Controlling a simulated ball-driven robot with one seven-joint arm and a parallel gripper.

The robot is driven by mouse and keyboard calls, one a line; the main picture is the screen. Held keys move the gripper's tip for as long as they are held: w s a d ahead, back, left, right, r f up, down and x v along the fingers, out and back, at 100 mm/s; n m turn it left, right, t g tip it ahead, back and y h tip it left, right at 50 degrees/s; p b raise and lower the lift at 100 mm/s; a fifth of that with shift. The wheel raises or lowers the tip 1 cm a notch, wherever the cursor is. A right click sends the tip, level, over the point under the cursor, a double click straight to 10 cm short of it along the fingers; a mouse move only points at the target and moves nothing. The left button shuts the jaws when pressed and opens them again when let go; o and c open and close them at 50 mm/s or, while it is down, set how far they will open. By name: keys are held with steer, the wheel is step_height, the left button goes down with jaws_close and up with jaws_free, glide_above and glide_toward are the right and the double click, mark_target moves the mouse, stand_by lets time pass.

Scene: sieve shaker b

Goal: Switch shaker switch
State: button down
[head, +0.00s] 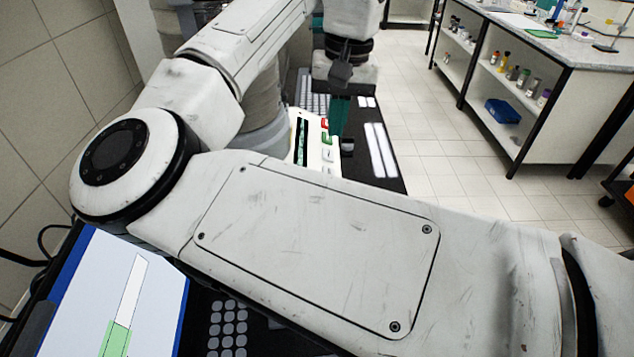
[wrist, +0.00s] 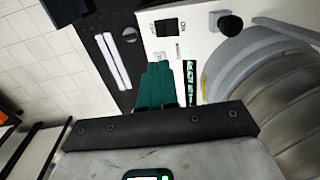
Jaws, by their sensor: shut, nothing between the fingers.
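The shaker's white control panel (head: 303,160) shows in the head view beyond my arm, with a dark display strip and small green and red marks. In the wrist view the panel (wrist: 205,50) carries a black switch (wrist: 166,27) with small markings, a display strip (wrist: 190,82) and a round black knob (wrist: 230,25). My gripper (head: 339,132) has teal fingers, shut and empty, pointing at the panel. In the wrist view the fingers (wrist: 156,68) end short of the switch in the picture; I cannot tell the gap in depth. The switch's position cannot be read.
The grey shaker body (wrist: 285,85) stands beside the panel. A dark bench surface (head: 388,183) with white strips lies beside the panel. A shelf bench (head: 520,75) with bottles stands at the back right. Tiled floor (head: 415,85) lies clear between. My arm hides much of the head view.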

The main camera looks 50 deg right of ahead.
stand_by(0.3)
steer(key=f, duration=0.9)
steer(key=w+f+p, duration=0.1)
steer(key=f, duration=0.4)
steer(key=shift+a, duration=0.4)
steer(key=shift+f, duration=0.1)
steer(key=shift+w+a+r+p, duration=0.4)
steer(key=shift+w+p, duration=0.15)
steer(key=shift+p, duration=0.1)
